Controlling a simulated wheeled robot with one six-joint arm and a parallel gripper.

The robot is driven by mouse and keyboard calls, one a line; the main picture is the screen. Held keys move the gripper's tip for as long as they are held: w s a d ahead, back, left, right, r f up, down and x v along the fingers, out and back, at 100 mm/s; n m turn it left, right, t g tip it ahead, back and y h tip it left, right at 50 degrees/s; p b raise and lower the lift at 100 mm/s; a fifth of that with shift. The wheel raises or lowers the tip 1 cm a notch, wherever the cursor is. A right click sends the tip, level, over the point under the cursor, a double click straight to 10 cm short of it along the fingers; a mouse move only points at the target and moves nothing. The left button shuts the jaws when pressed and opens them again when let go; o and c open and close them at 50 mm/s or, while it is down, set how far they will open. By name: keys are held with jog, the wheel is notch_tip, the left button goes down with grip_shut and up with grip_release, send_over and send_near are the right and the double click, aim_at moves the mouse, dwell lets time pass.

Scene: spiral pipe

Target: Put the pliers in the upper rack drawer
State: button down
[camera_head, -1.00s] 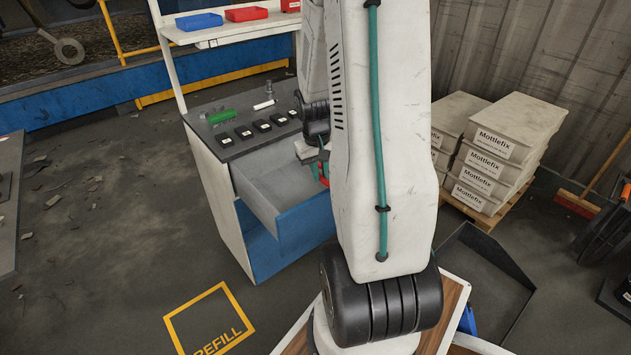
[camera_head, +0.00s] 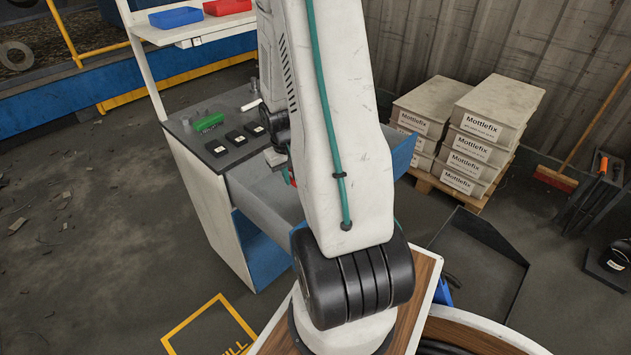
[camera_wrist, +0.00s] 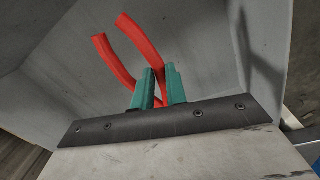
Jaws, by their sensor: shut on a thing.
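The pliers' red handles (camera_wrist: 137,52) show in the wrist view, pointing away from me. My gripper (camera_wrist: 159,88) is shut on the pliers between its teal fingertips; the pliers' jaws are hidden. Grey drawer walls and floor (camera_wrist: 75,90) surround the pliers in that view. I cannot tell whether the pliers touch the floor. In the head view, the open drawer (camera_head: 255,205) sticks out from the white workbench rack (camera_head: 203,190), with its blue front (camera_head: 402,154) partly behind my arm. My gripper is mostly hidden there behind my arm, over the drawer.
The bench top holds black boxes (camera_head: 234,137) and a green item (camera_head: 208,122). A shelf above carries a blue bin (camera_head: 175,17) and a red bin (camera_head: 227,6). Stacked Mottlefix boxes (camera_head: 480,130) stand right of the drawer.

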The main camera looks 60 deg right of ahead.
jog(key=shift+w+a+f, duration=0.1)
jog(key=shift+f, duration=0.4)
send_over(293, 209)
notch_tip(293, 209, down, 6)
jog(key=shift+w+a, duration=0.1)
jog(key=shift+w, duration=0.05)
jog(key=shift+f, duration=2.1)
jog(key=c, duration=1.4)
grip_release()
jog(key=shift+f, duration=0.1)
